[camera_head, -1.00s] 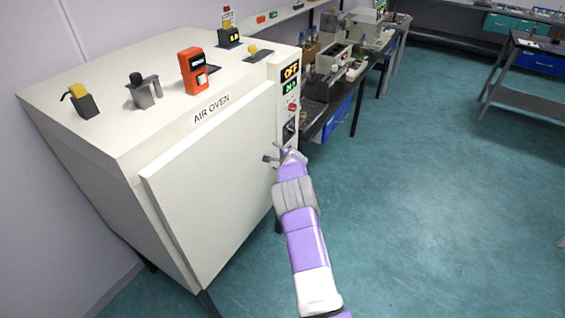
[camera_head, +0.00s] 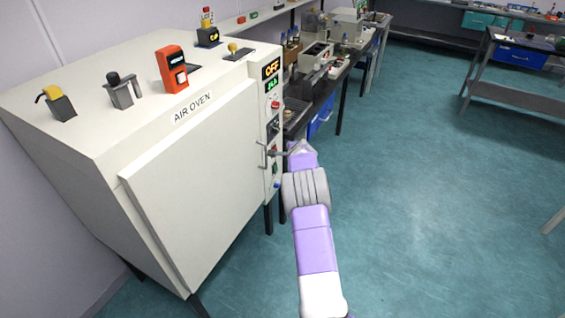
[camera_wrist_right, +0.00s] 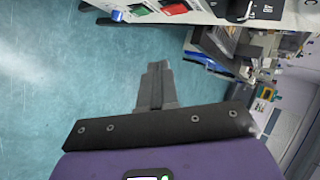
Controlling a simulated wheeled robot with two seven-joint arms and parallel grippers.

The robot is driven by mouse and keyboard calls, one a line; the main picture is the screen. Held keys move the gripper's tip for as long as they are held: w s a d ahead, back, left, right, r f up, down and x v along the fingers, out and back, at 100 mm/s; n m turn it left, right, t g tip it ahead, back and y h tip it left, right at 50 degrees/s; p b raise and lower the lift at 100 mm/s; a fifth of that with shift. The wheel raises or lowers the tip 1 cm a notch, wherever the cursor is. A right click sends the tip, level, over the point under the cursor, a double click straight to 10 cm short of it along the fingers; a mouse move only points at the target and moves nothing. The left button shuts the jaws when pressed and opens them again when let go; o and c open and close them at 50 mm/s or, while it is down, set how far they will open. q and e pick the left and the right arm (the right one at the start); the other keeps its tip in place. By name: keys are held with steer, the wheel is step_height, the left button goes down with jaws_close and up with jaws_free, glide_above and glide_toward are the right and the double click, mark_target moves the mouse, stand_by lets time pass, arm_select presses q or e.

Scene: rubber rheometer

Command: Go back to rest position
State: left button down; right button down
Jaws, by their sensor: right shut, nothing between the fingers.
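My right arm rises from the bottom of the head view in purple, white and grey. Its gripper (camera_head: 284,152) is beside the right edge of the air oven (camera_head: 205,170), close to the door handle (camera_head: 262,157). I cannot tell from the head view how far apart they are. In the right wrist view the two dark fingers (camera_wrist_right: 155,84) are together, with nothing between them and floor beyond. The oven door looks shut. My left gripper is out of view.
The oven's control panel (camera_head: 272,110) has lit displays and a red button. Small devices, one an orange box (camera_head: 172,69), stand on its top. A bench with instruments (camera_head: 325,70) runs behind. Open teal floor (camera_head: 420,200) lies to the right.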

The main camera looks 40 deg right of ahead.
steer(key=s+d+r, duration=0.1)
steer(key=s+r, duration=0.1)
steer(key=r, duration=0.1)
steer(key=shift+s+d, duration=0.4)
